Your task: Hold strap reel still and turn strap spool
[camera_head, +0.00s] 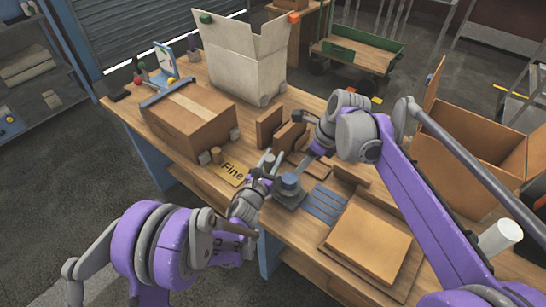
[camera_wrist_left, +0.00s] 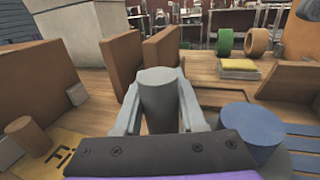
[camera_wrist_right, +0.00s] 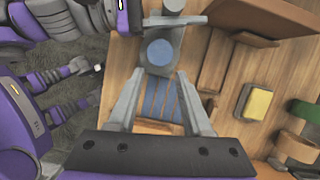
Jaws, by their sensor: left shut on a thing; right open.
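The strap reel has a grey base (camera_head: 287,200) on the table, with the blue round strap spool (camera_head: 290,181) on it. The spool also shows in the left wrist view (camera_wrist_left: 248,128) and the right wrist view (camera_wrist_right: 160,52). My left gripper (camera_wrist_left: 158,100) is shut on the reel's upright grey post (camera_wrist_left: 158,88), left of the spool. My right gripper (camera_wrist_right: 153,100) is open and empty, above the spool and blue straps (camera_wrist_right: 160,97); its fingers are apart from the spool. In the head view the right arm partly covers this area.
A closed carton (camera_head: 190,120) and a yellow "Fine" card (camera_head: 233,172) lie to the left. Upright brown boards (camera_head: 270,127) stand behind the reel. A flat brown box (camera_head: 368,240) lies to the right. A tall open carton (camera_head: 243,60) stands at the back.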

